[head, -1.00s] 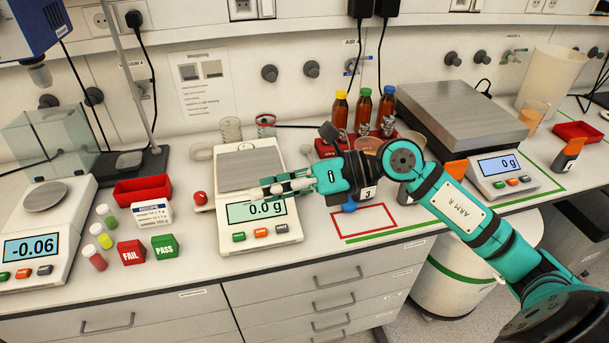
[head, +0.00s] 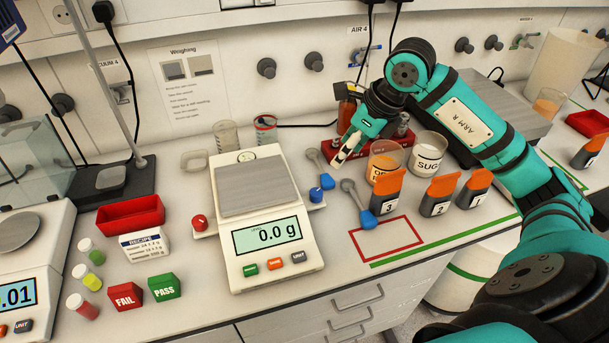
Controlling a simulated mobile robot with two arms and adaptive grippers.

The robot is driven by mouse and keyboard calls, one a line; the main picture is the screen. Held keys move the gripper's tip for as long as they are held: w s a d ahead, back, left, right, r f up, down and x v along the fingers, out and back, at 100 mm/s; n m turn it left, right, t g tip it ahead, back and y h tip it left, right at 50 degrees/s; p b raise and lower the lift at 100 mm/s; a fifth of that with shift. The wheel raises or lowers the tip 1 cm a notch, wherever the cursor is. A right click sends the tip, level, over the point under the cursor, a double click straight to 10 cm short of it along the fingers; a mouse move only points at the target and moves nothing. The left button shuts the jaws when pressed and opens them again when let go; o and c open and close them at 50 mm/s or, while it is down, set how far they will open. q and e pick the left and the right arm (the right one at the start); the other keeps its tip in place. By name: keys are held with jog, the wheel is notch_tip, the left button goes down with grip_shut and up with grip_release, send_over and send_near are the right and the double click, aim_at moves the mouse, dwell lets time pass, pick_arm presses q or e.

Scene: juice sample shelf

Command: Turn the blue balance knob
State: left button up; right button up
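The blue balance knob (head: 316,195) sticks out on the right side of the middle balance (head: 266,245), which reads 0.0 g. A red knob (head: 199,222) is on its left side. My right gripper (head: 338,162) hangs in the air behind and to the right of the blue knob, fingers pointing down and left. It is apart from the knob, and nothing shows between its fingers. Its fingers overlap in this view, so their gap is unclear. My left gripper is not in view.
A blue-ended spoon (head: 327,182) lies close behind the blue knob; another (head: 367,217) lies to the right. Orange-topped containers (head: 440,194) and jars, including a sugar jar (head: 427,156), stand further right.

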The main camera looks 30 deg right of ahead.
jog(key=p, duration=0.2)
send_near(317, 191)
jog(key=p+x, duration=0.2)
jog(key=x, duration=0.6)
jog(key=shift+a+f, duration=0.15)
jog(key=shift+w+f, duration=0.15)
jog(key=shift+f, duration=0.3)
jog(key=c, duration=1.1)
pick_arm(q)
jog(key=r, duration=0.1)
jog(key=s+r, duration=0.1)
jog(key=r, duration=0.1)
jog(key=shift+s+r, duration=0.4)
pick_arm(e)
grip_shut()
